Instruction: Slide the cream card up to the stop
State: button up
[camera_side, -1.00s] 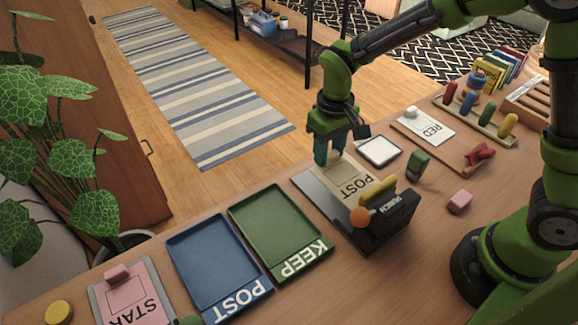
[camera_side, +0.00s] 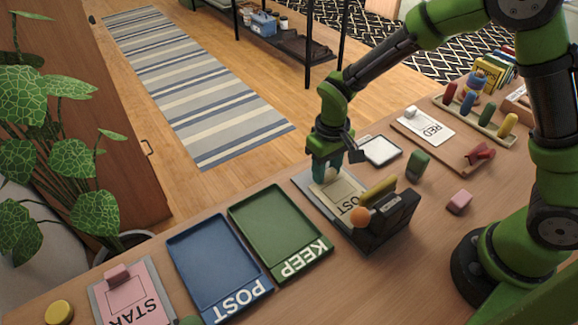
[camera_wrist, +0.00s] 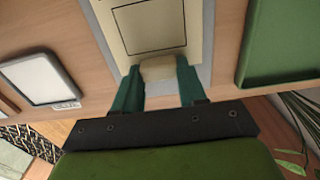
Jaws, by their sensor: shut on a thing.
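The cream card (camera_side: 347,190) lies flat on the grey bed of the punch (camera_side: 385,220), with its far end under the black punch body and part of its POST lettering hidden there. My gripper (camera_side: 325,177) is over the card's near end. In the wrist view, my gripper (camera_wrist: 158,72) is shut on the cream block at the end of the cream card (camera_wrist: 168,12), with one teal finger on each side. The punch has a yellow lever and an orange knob. I cannot make out the stop; the punch body may hide it.
A green KEEP tray (camera_side: 275,228) and a blue POST tray (camera_side: 212,262) stand to the left of the punch. A white pad (camera_side: 380,151), a green block (camera_side: 418,164) and a pink block (camera_side: 459,201) lie to the right. The table edge runs behind my gripper.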

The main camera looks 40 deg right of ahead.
aim_at(340, 191)
jog(key=shift+s, duration=0.1)
jog(key=shift+s, duration=1.4)
jog(key=shift+s, duration=0.15)
jog(key=shift+s, duration=0.85)
jog(key=o, duration=1.1)
notch_tip(340, 191, up, 17)
jog(key=s+d+r+m+t+y, duration=0.2)
jog(key=s+d+r+m+t, duration=0.2)
jog(key=s+d+t, duration=0.3)
jog(key=shift+s+d+r, duration=0.35)
jog(key=shift+s+r, duration=0.5)
jog(key=shift+s, duration=0.25)
